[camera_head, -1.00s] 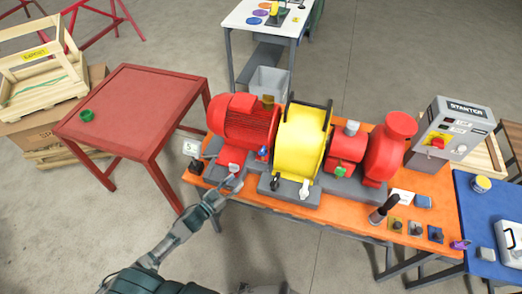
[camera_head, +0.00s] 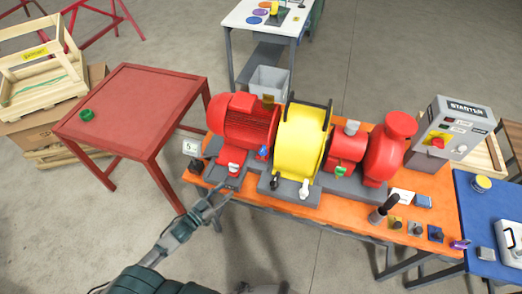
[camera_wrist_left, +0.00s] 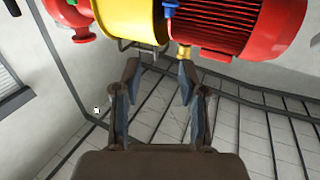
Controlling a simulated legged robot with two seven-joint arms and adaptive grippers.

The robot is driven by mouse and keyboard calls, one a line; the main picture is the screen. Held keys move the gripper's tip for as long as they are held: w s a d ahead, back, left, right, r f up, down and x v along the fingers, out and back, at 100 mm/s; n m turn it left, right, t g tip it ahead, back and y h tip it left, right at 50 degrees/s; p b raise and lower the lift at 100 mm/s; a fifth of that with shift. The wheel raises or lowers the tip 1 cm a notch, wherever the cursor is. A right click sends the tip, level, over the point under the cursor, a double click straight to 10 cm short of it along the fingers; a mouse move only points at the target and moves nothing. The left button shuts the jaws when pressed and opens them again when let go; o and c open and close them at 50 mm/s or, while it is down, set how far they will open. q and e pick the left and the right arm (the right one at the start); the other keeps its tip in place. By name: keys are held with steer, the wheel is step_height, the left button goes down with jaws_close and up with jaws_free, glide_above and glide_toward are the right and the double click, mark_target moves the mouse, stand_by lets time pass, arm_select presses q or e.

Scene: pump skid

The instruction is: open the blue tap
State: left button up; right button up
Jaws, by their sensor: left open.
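The blue tap (camera_head: 262,153) is a small blue handle low between the red motor and the yellow guard on the pump skid. A blue piece, likely the same tap, shows at the top edge of the left wrist view (camera_wrist_left: 170,10). My left gripper (camera_head: 222,190) is at the front edge of the orange bench, in front and to the left of the tap and apart from it. In the left wrist view its two fingers (camera_wrist_left: 159,82) are spread with nothing between them. My right gripper is not in view.
The red motor (camera_head: 246,122), yellow guard (camera_head: 301,130) and red pump (camera_head: 385,155) stand on the orange bench (camera_head: 345,222). A black tap (camera_head: 274,183) and a white tap (camera_head: 304,190) sit at the front. A red table (camera_head: 135,105) stands left.

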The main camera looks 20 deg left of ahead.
arm_select(q)
steer(key=v, duration=0.7)
steer(key=shift+s+a, duration=0.2)
steer(key=shift+s, duration=0.15)
steer(key=s+a+f+n+g+y+b, duration=0.2)
steer(key=a+f+y, duration=0.1)
steer(key=f, duration=0.9)
steer(key=s+a+f+n+g+y+b, duration=0.1)
steer(key=a+f+y+b, duration=0.15)
steer(key=f, duration=0.85)
steer(key=s+f+g+y+b, duration=0.1)
steer(key=s+f+g, duration=0.15)
steer(key=f, duration=0.35)
steer(key=s+f+g+y, duration=0.1)
steer(key=s+f, duration=0.3)
steer(key=f, duration=0.3)
steer(key=s+f+g+y+b, duration=0.1)
steer(key=s+f, duration=0.2)
steer(key=f, duration=0.3)
steer(key=s+d+f+g+b, duration=0.1)
steer(key=s+d+f+g, duration=0.3)
steer(key=s+d+f, duration=0.2)
steer(key=s+d+f+g+b, duration=0.2)
steer(key=s+d+f, duration=0.4)
steer(key=s, duration=0.8)
step_height(320, 180, down, 4)
steer(key=shift+s+r+g+h, duration=0.1)
steer(key=shift+s+g+h, duration=0.2)
steer(key=shift+g, duration=0.55)
